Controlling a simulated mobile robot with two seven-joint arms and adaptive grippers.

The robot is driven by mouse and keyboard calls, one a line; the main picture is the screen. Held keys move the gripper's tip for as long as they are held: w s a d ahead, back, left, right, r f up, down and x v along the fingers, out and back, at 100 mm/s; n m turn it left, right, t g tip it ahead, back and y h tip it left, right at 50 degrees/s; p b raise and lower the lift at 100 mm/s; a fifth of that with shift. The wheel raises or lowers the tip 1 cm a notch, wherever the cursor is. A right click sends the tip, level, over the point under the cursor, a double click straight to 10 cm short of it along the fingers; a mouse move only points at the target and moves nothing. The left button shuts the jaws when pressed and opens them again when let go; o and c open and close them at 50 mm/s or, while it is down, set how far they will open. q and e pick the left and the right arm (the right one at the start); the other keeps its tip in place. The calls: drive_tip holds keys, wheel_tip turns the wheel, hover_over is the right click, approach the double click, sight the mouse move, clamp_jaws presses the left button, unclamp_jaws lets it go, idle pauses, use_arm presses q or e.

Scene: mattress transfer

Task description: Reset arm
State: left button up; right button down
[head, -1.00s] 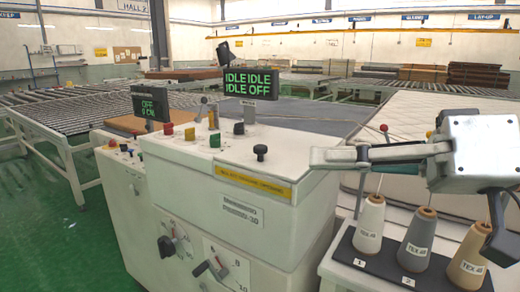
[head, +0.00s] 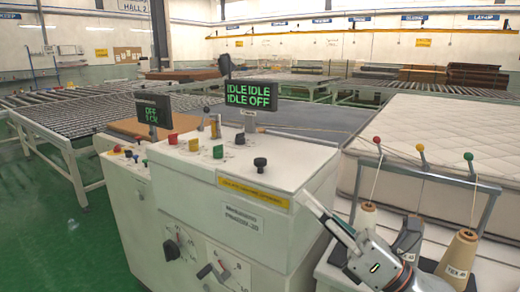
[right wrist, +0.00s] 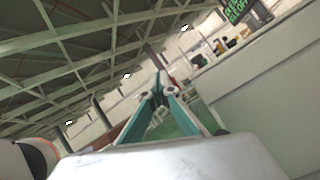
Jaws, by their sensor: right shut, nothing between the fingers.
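My right gripper (head: 325,212) shows at the lower right of the head view, in front of the thread cones and close to the right side of the machine cabinet (head: 235,205). It points up and to the left, and is shut and empty. In the right wrist view its fingers (right wrist: 160,88) come together, with the cabinet to the right and the ceiling beams above. My left gripper is not in view.
Several thread cones (head: 459,252) stand at the lower right under a metal frame with coloured knobs. A white mattress (head: 445,150) lies behind them. The cabinet carries coloured buttons, levers and an idle display (head: 251,95). Roller conveyors (head: 65,118) stretch behind at the left.

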drive_tip(key=d+f+m+t+h+p, duration=0.15)
drive_tip(key=f+m+h, duration=0.25)
drive_tip(key=f+m, duration=0.4)
drive_tip(key=d+f+m+t+h, duration=0.1)
drive_tip(key=d+f+m+h, duration=0.25)
drive_tip(key=f+m, duration=0.4)
drive_tip(key=d+f+m+t+h, duration=0.1)
drive_tip(key=d+f+m+h, duration=0.1)
drive_tip(key=f+m+h, duration=0.5)
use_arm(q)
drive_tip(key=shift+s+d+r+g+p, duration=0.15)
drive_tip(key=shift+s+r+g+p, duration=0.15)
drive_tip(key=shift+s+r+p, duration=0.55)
use_arm(e)
drive_tip(key=s+d+f+m+g, duration=0.1)
drive_tip(key=s+f+m+g, duration=0.1)
drive_tip(key=s+f+m, duration=0.3)
drive_tip(key=s+d+f+m+g+h, duration=0.1)
drive_tip(key=s+f+m, duration=0.4)
drive_tip(key=f, duration=0.8)
drive_tip(key=s+d+f+m+g+h, duration=0.1)
drive_tip(key=s+d+f+m+g, duration=0.1)
drive_tip(key=s+f+m, duration=0.3)
drive_tip(key=s+f+g, duration=0.1)
drive_tip(key=s+f, duration=0.3)
drive_tip(key=shift+f+g, duration=0.2)
drive_tip(key=shift+g, duration=0.15)
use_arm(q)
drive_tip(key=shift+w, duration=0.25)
